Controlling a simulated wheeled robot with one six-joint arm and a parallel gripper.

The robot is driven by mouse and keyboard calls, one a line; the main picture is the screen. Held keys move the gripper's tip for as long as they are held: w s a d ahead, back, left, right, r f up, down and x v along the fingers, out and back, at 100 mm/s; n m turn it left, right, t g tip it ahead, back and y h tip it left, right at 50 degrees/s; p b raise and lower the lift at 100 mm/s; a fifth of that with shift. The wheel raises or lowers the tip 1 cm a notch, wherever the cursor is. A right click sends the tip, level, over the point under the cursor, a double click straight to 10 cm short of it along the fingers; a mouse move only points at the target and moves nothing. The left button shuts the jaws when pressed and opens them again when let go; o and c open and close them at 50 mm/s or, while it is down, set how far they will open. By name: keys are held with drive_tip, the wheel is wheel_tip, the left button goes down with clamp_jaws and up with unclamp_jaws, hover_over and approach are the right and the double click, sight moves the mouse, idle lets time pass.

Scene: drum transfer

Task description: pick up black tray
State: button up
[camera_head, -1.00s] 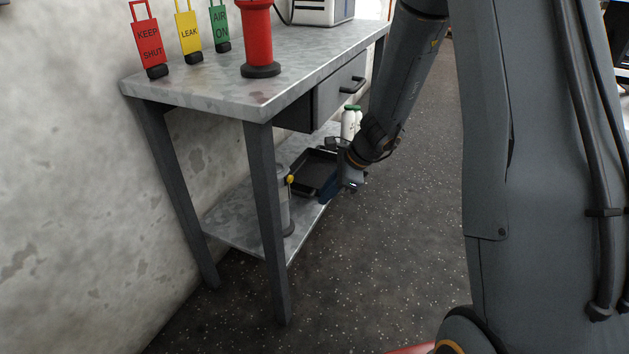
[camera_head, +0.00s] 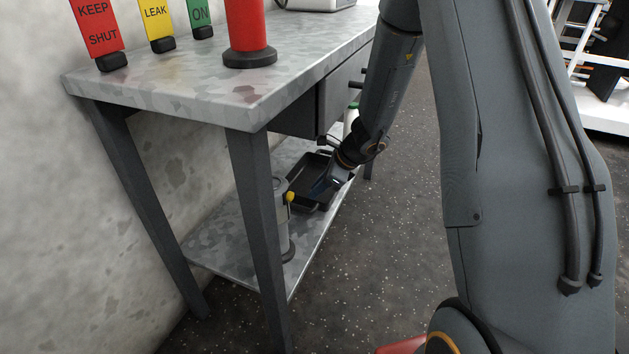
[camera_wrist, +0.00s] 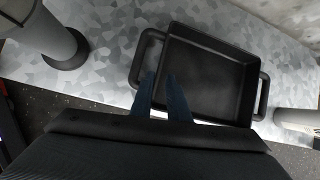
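The black tray (camera_head: 322,165) is a rectangular, empty pan lying on the lower metal shelf of the bench. In the wrist view the tray (camera_wrist: 215,75) has a loop handle (camera_wrist: 139,60) on its left end and another on its right end. My gripper (camera_wrist: 160,78) is open, with two blue fingers apart. In the picture one finger lies by the left handle and the other over the tray's inside, with the tray's left wall between them. I cannot tell whether they touch it. In the head view my gripper (camera_head: 322,188) is at the tray, partly covering it.
A grey cylinder (camera_head: 282,220) with a yellow part stands on the shelf near the front leg (camera_head: 258,230). A white bottle (camera_wrist: 294,117) is close to the tray's right handle. The drawer (camera_head: 325,100) and bench top (camera_head: 200,85) are above.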

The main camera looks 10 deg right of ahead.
sight(309, 199)
drive_tip(key=shift+s+b+x, duration=0.1)
drive_tip(key=shift+b+x, duration=0.75)
drive_tip(key=shift+x, duration=0.7)
drive_tip(key=shift+s+b+x, duration=0.15)
drive_tip(key=shift+b+x, duration=0.65)
drive_tip(key=shift+x, duration=0.8)
drive_tip(key=shift+d+f, duration=0.1)
drive_tip(key=shift+d, duration=0.05)
clamp_jaws()
